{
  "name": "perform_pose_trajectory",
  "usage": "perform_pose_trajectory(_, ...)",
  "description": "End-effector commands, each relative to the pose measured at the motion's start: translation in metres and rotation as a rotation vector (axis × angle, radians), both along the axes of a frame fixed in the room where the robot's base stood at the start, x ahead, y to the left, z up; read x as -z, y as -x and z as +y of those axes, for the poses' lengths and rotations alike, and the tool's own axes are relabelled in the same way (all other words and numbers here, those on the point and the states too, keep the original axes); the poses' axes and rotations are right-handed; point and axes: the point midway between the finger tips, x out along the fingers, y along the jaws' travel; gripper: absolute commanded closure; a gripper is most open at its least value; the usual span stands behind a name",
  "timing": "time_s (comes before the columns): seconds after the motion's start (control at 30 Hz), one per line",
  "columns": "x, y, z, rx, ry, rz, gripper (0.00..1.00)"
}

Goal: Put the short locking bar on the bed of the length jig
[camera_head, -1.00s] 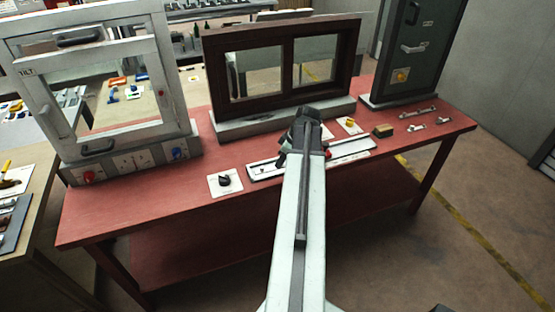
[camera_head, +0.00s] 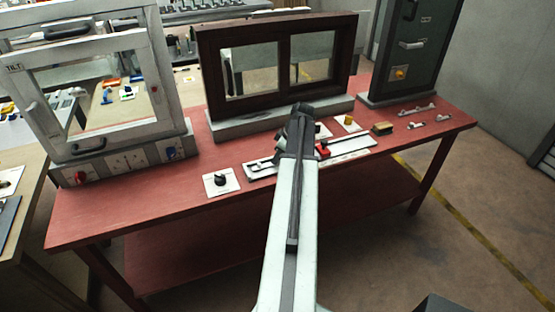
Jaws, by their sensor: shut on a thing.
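The length jig (camera_head: 350,145) is a long pale strip near the front of the red bench, with a red stop (camera_head: 323,149) on it. My arm crosses in front of its middle and hides part of its bed. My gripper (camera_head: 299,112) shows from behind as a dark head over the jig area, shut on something. Its fingertips and the held thing are hidden, so I cannot tell what it holds. Small grey bar-like pieces lie at the bench's right end: a longer one (camera_head: 417,109) and two shorter ones (camera_head: 416,125) and (camera_head: 443,118). I cannot tell which is the short locking bar.
A dark-framed window (camera_head: 208,75) stands behind the jig. A white window (camera_head: 160,85) stands at left and a dark cabinet door (camera_head: 425,55) at right. A black-knob plate (camera_head: 221,182) and a brown block (camera_head: 382,128) flank the jig. The bench's front left (camera_head: 120,205) is clear.

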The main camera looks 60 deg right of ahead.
Motion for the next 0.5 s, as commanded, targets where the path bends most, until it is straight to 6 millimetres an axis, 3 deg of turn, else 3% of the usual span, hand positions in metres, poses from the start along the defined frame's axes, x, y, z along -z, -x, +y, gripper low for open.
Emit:
perform_pose_trajectory(0.07, 0.0044, 0.0006, -0.0006, 0.001, 0.000, 0.000, 1.00)
perform_pose_trajectory(0.1, 0.0024, 0.0008, -0.0007, 0.001, 0.001, 0.000, 0.76)
perform_pose_trajectory(0.5, -0.0003, 0.0015, -0.0018, 0.004, 0.001, 0.000, 0.76)
